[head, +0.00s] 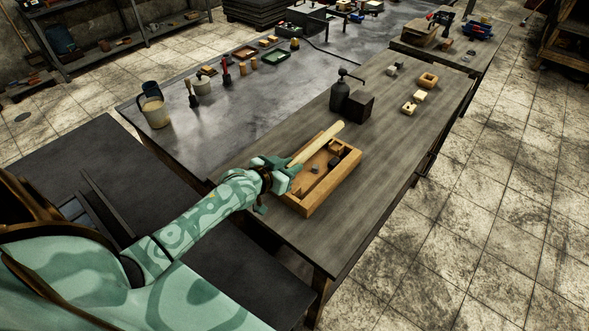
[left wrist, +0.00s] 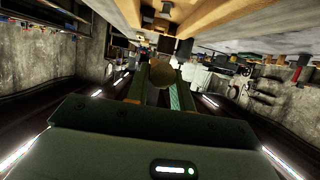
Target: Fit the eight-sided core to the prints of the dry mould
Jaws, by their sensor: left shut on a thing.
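My left gripper (head: 284,174) is shut on a long pale rod (head: 318,144), which slants up and away over a wooden tray. In the left wrist view, a round brownish end (left wrist: 162,75) shows between my fingers (left wrist: 160,85); its sides are too dark to count. The open wooden tray (head: 331,190) stands on the near bench, with small dark pieces (head: 333,162) inside. I cannot tell which piece is the eight-sided core or the dry mould. My right gripper is not in view.
A pale bucket (head: 154,112), several small tools and a green tray (head: 277,56) are on the dark table. The bench's near right end is clear.

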